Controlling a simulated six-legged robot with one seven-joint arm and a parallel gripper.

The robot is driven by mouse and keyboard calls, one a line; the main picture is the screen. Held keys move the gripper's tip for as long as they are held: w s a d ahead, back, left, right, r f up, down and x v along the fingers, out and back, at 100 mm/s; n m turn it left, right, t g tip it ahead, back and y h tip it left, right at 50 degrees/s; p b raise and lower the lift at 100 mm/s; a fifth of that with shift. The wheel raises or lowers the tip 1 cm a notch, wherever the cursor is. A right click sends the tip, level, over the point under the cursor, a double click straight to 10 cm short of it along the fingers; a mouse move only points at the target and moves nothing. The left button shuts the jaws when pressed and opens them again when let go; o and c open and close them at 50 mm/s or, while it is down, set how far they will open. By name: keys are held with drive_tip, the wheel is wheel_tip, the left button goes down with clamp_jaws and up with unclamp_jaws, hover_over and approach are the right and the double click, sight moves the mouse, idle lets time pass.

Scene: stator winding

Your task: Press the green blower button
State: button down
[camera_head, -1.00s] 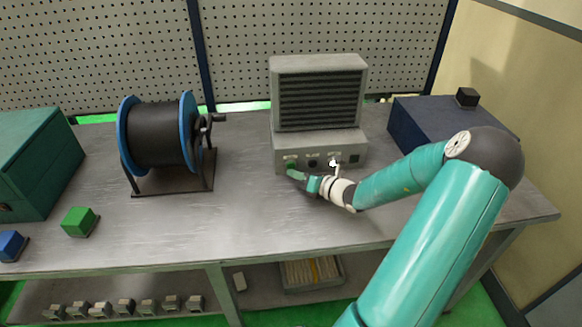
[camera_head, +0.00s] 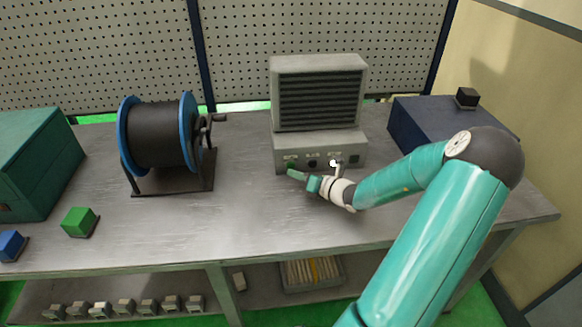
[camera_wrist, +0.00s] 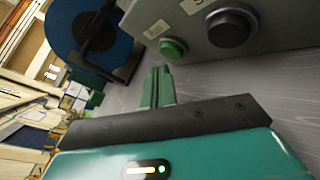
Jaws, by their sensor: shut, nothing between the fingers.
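The blower (camera_head: 319,92) is a grey box with a dark slatted grille, standing at the back of the bench. Its lower front panel carries the green button (camera_wrist: 173,48), a black knob (camera_wrist: 230,27) and a white-tipped switch (camera_head: 333,163). In the head view the green button (camera_head: 291,165) is at the panel's left end. My gripper (camera_head: 291,173) is shut and empty, its green fingertips just in front of and below that button. In the wrist view the closed fingers (camera_wrist: 161,72) point toward the button, with a small gap seeming to remain. Exact contact cannot be told.
A black cable reel with blue flanges (camera_head: 126,135) stands left of the blower. A dark blue box (camera_head: 420,125) is to the right. A green block (camera_head: 79,221) and a blue block (camera_head: 11,244) lie at front left. The bench's front middle is clear.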

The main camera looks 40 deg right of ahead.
idle(0.4)
drive_tip(key=shift+w+d, duration=0.25)
drive_tip(key=shift+w, duration=0.1)
drive_tip(key=shift+w+d, duration=0.2)
drive_tip(key=shift+w, duration=0.1)
idle(0.7)
drive_tip(key=shift+s, duration=0.1)
drive_tip(key=shift+s+a, duration=0.45)
drive_tip(key=shift+s, duration=0.1)
drive_tip(key=shift+s+a, duration=0.7)
drive_tip(key=shift+s, duration=0.35)
drive_tip(key=shift+s+a, duration=0.7)
drive_tip(key=shift+s, duration=0.3)
